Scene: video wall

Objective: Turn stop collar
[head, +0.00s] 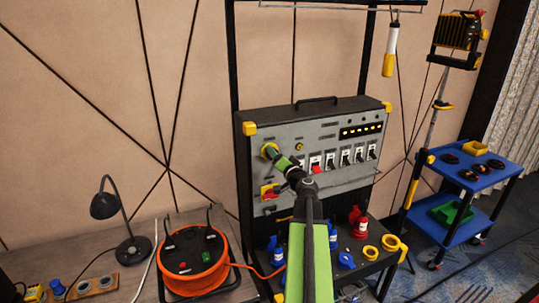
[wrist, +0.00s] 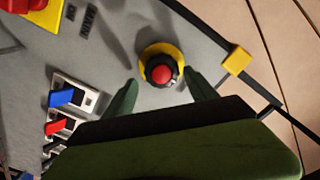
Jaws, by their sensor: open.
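The stop button is a red cap (wrist: 162,74) in a dark collar on a round yellow base (wrist: 148,52), on the grey panel face. In the head view, only the yellow base (head: 268,149) shows, at the panel's upper left; my gripper hides the rest. My gripper (wrist: 163,92) is open, its two green fingers apart on either side of the button. No clear contact with the collar shows. In the head view, my gripper (head: 273,154) reaches the panel at the button.
A red rotary switch on a yellow plate (head: 268,191) sits below the button. Several toggle switches (head: 345,157) run to the right, with a blue one (wrist: 62,97) and a red one (wrist: 56,127) nearest. A yellow corner guard (wrist: 236,60) is close by. An orange cable reel (head: 194,280) stands lower left.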

